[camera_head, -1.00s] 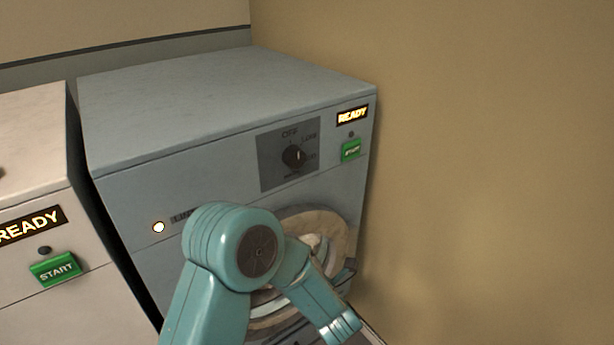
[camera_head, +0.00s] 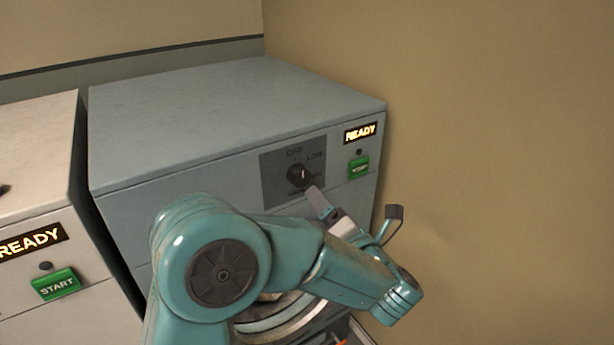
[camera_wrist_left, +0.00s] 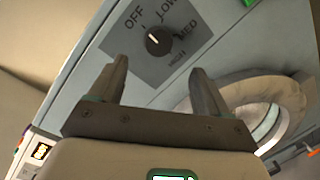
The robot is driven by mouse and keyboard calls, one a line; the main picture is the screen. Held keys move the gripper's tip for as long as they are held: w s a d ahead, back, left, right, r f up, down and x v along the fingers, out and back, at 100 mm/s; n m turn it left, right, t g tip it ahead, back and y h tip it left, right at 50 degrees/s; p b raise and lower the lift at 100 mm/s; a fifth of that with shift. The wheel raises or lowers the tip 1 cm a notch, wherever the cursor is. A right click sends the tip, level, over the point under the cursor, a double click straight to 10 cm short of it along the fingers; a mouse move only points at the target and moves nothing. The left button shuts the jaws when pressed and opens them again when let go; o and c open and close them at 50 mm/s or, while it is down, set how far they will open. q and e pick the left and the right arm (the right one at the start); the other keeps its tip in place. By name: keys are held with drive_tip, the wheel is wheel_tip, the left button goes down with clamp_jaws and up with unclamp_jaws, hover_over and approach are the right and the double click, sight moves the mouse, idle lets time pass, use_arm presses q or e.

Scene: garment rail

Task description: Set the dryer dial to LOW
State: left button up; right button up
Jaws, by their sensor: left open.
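The dryer (camera_head: 150,190) is a grey-blue machine with a dark dial panel at the upper right of its front. The round black dial (camera_head: 299,175) has OFF, LOW, MED and HIGH printed around it and a pale mark on its face; I cannot tell for sure which label the mark points to. The dial also shows in the left wrist view (camera_wrist_left: 157,41), ahead of the fingers. My left gripper (camera_head: 353,202) is open and empty, below and right of the dial in the head view. Its fingers (camera_wrist_left: 158,67) appear apart from the dial. My right gripper is not in view.
A green START button (camera_head: 359,167) and a lit READY display (camera_head: 360,132) sit right of the dial. The round door (camera_wrist_left: 285,95) is below the panel. A white machine (camera_head: 35,155) stands at the left. A bare tan wall (camera_head: 500,130) rises at the right.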

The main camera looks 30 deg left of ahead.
sight(303, 179)
use_arm(q)
drive_tip(key=p+x, duration=0.2)
drive_tip(key=x, duration=0.7)
drive_tip(key=shift+s+r, duration=0.1)
drive_tip(key=shift+a, duration=0.6)
drive_tip(key=shift+w+d, duration=0.1)
drive_tip(key=shift+w, duration=0.2)
drive_tip(key=c, duration=1)
